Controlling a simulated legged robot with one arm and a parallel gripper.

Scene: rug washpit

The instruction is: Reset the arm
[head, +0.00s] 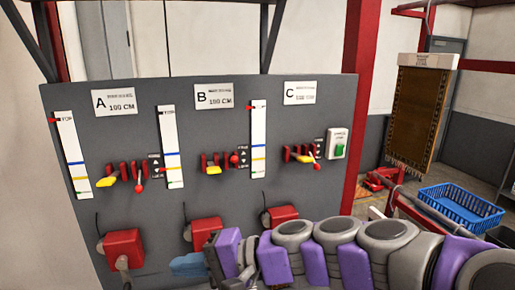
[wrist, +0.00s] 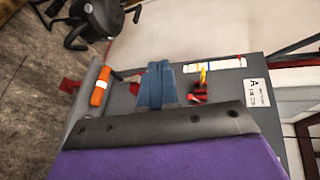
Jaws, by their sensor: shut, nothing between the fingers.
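My arm reaches in from the lower right in the head view. My gripper (head: 187,264) is at the bottom, in front of the grey panel (head: 235,130), below the red box under B. In the wrist view its blue fingers (wrist: 159,68) are together with nothing between them. The panel fills the middle there, with the A label (wrist: 256,92), a white gauge strip (wrist: 215,64) and a red and yellow lever set (wrist: 201,92) to the right of the fingers. I cannot tell how far the fingertips are from the panel.
Stations A (head: 116,101), B (head: 214,96) and C (head: 300,93) have levers and red boxes (head: 124,245) below. A green switch (head: 339,143) is at the panel's right. A blue basket (head: 460,207) and hanging rug (head: 414,115) stand right. An orange cylinder (wrist: 100,87) shows left of the fingers.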

